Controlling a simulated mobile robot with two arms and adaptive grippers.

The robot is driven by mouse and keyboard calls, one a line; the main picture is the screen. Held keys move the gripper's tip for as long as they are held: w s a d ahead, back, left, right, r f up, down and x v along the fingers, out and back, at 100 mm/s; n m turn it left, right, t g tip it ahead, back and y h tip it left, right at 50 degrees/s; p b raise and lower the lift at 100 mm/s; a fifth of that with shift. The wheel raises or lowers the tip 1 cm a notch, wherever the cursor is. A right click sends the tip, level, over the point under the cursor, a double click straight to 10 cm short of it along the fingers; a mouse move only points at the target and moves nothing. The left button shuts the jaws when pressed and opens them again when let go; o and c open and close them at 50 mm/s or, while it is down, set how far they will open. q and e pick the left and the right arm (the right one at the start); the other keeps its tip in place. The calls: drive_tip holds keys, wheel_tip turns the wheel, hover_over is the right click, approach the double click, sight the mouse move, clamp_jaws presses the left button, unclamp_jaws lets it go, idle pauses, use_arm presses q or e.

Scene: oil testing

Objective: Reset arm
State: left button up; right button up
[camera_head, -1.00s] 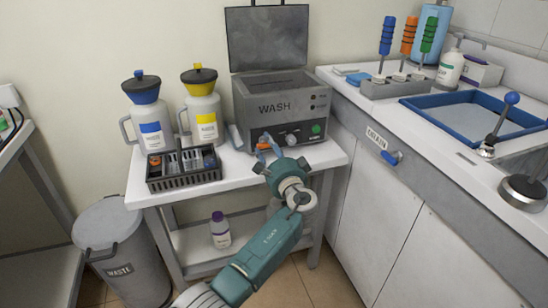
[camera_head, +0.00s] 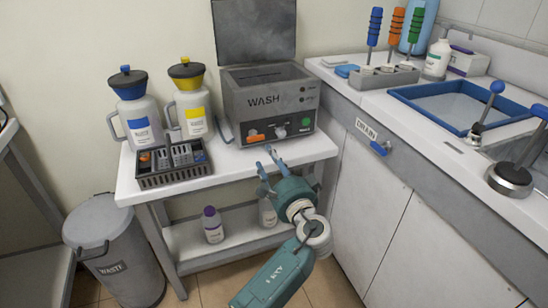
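A dark basket (camera_head: 174,180) and two jugs, blue-labelled (camera_head: 139,133) and yellow-labelled (camera_head: 192,124), stand left on the table (camera_head: 232,160). Bottles stand on its lower shelf. A waste bin (camera_head: 107,256) is left; the drain counter (camera_head: 385,153) is right.

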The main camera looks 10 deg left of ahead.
use_arm(q)
drive_tip(key=s+a+f+n+g+h, duration=0.25)
drive_tip(key=s+f, duration=0.45)
drive_tip(key=f, duration=0.5)
drive_tip(key=s+a+f+n+g+h, duration=0.2)
drive_tip(key=s+a+f+g, duration=0.15)
drive_tip(key=s+f, duration=0.7)
drive_tip(key=s+f+n+g+h, duration=0.2)
drive_tip(key=s+f+g+h, duration=0.15)
drive_tip(key=s+f, duration=0.7)
drive_tip(key=s+a+n+g+h+p, duration=0.1)
drive_tip(key=s+g+p, duration=0.3)
drive_tip(key=s+p, duration=2.8)
drive_tip(key=shift+s+f+n+h, duration=0.15)
drive_tip(key=shift+s+n+h, duration=0.35)
drive_tip(key=shift+n, duration=0.25)
use_arm(e)
drive_tip(key=s+d+r+g, duration=0.1)
drive_tip(key=s, duration=0.9)
drive_tip(key=s+d+r+g, duration=0.1)
drive_tip(key=s+d+r, duration=0.1)
drive_tip(key=s, duration=0.8)
drive_tip(key=shift+s+d+r, duration=0.2)
drive_tip(key=shift+s, duration=0.1)
